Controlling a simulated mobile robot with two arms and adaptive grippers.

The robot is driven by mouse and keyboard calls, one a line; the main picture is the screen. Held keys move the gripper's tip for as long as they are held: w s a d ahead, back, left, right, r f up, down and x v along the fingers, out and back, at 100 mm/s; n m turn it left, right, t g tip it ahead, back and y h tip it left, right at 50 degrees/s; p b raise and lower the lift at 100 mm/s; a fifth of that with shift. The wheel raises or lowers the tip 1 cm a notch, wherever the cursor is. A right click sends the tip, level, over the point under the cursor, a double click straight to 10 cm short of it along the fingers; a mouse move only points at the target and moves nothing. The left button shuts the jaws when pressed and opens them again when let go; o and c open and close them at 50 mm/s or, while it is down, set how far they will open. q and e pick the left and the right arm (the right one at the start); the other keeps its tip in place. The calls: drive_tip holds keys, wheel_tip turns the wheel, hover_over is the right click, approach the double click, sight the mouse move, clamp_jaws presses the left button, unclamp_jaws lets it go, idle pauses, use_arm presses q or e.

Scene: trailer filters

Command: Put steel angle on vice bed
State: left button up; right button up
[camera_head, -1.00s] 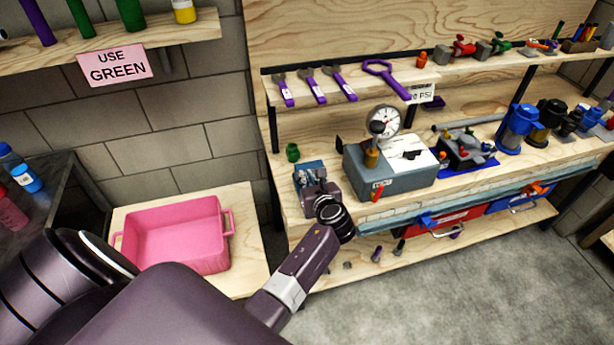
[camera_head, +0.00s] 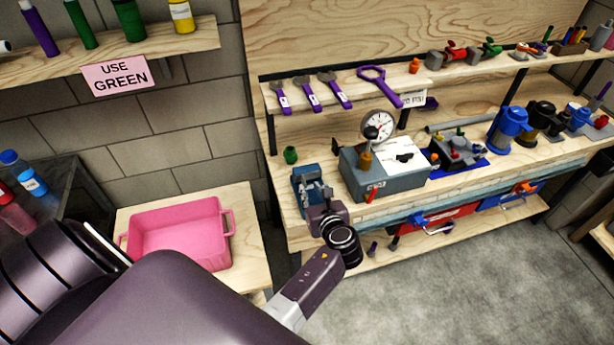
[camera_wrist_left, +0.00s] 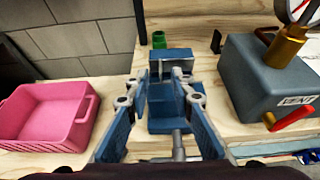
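The blue vice (camera_head: 305,181) stands at the left end of the workbench. It also shows ahead in the left wrist view (camera_wrist_left: 171,55). A small light-grey metal piece (camera_wrist_left: 174,65) lies at the top of the vice between its jaws; it may be the steel angle, but its shape is unclear. My left gripper (camera_wrist_left: 166,80) is at the near side of the vice, its two fingers apart on either side of the vice in the wrist view, with no object clearly gripped. In the head view the left gripper (camera_head: 322,195) partly covers the vice. My right gripper is not in view.
A grey pressure box with a gauge (camera_head: 385,170) stands just right of the vice, its red handle (camera_wrist_left: 292,117) on the near side. A small green part (camera_head: 290,155) is behind the vice. A pink bin (camera_head: 180,235) sits on a lower wooden surface to the left.

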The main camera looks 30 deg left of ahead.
use_arm(q)
drive_tip(key=p+v, duration=0.1)
drive_tip(key=v, duration=0.3)
drive_tip(key=shift+p, duration=0.35)
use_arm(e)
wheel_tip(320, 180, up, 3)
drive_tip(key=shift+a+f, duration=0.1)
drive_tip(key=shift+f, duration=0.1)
use_arm(q)
drive_tip(key=shift+d, duration=0.1)
